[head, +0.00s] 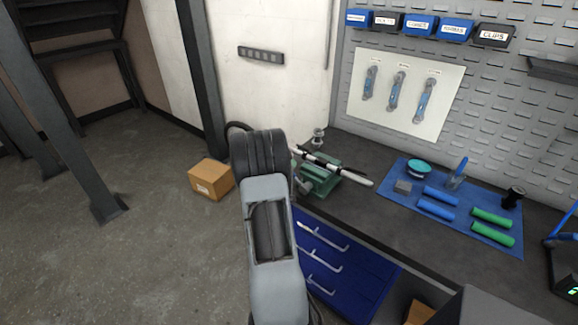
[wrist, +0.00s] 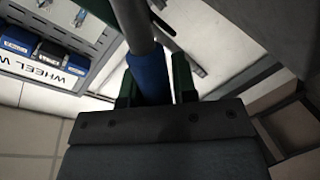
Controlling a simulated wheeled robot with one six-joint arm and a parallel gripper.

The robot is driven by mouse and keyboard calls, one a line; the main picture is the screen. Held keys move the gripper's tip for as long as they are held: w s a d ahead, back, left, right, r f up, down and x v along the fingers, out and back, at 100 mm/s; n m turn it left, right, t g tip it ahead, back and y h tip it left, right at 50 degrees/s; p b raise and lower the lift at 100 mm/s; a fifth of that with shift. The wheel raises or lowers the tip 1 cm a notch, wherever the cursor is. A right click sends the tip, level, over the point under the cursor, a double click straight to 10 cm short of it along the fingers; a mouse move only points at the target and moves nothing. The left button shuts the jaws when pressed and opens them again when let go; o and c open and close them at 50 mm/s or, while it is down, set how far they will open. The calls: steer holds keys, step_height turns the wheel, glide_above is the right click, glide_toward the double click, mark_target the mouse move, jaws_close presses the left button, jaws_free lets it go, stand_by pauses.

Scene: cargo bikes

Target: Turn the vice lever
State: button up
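In the head view a green vice (head: 320,182) stands on the left end of the workbench, with a black and white bar (head: 340,168) across it. My arm stands in front and hides my gripper and part of the vice. In the wrist view my gripper's two green fingers (wrist: 155,85) stand apart. A blue grip (wrist: 149,76) on a grey rod lies between them, close against the left finger. It may be the vice lever, but its joint to the vice is hidden. I cannot tell whether the fingers press on it.
A blue mat (head: 388,203) with several tools lies on the bench to the right. Blue drawers (head: 335,264) are under the bench. A cardboard box (head: 210,180) sits on the floor to the left. Wrenches hang on a white board (head: 440,92). Open floor lies at left.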

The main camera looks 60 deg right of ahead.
steer(key=o, duration=0.4)
steer(key=a, duration=0.4)
steer(key=a+r, duration=0.1)
steer(key=a, duration=0.4)
steer(key=a+r+b, duration=0.1)
steer(key=a, duration=0.3)
steer(key=shift+s+a+r, duration=0.25)
steer(key=shift+s, duration=0.05)
